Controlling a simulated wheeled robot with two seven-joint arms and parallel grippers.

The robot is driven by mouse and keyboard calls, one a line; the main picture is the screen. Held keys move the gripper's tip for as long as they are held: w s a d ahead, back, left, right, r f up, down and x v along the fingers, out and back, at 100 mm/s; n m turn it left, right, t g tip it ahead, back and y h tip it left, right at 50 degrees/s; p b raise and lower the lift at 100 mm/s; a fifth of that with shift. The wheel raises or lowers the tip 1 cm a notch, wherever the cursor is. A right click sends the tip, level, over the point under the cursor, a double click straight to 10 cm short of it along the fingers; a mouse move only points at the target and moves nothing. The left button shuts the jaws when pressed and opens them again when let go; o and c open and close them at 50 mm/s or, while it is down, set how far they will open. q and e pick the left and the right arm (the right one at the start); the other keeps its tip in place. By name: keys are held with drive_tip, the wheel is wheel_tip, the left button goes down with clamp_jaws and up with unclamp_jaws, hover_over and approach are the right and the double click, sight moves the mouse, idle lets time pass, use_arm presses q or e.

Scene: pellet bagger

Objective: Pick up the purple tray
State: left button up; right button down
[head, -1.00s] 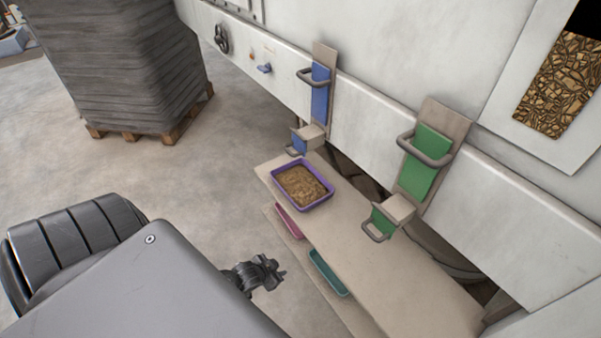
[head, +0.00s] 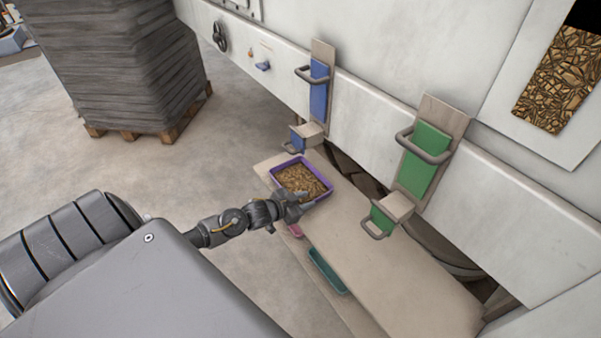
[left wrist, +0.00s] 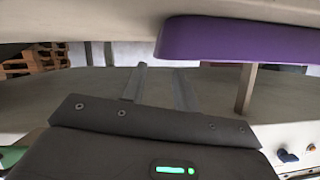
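The purple tray (head: 326,195) is filled with brown pellets and sits on the beige upper shelf, below the blue-fronted chute. My left gripper (head: 298,207) is at the tray's near edge in the head view and covers part of its rim. In the left wrist view, the purple tray (left wrist: 240,40) fills the upper right. The two fingers of my left gripper (left wrist: 160,88) stand apart with nothing between them. Whether a finger touches the tray cannot be told. My right gripper is not in view.
A teal tray (head: 327,272) and a mostly hidden pink tray (head: 296,230) are on a lower shelf. The blue chute (head: 319,90) and green chute (head: 425,160) with handles hang above the upper shelf (head: 400,270). Its right part is bare. A wrapped pallet stack (head: 120,65) stands back left.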

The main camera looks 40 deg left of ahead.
sight(317, 199)
use_arm(q)
drive_tip(key=shift+d+x, duration=0.2)
drive_tip(key=shift+x, duration=1.2)
drive_tip(key=shift+d+x, duration=0.15)
drive_tip(key=shift+x, duration=1.2)
drive_tip(key=shift+s+f, duration=0.1)
clamp_jaws()
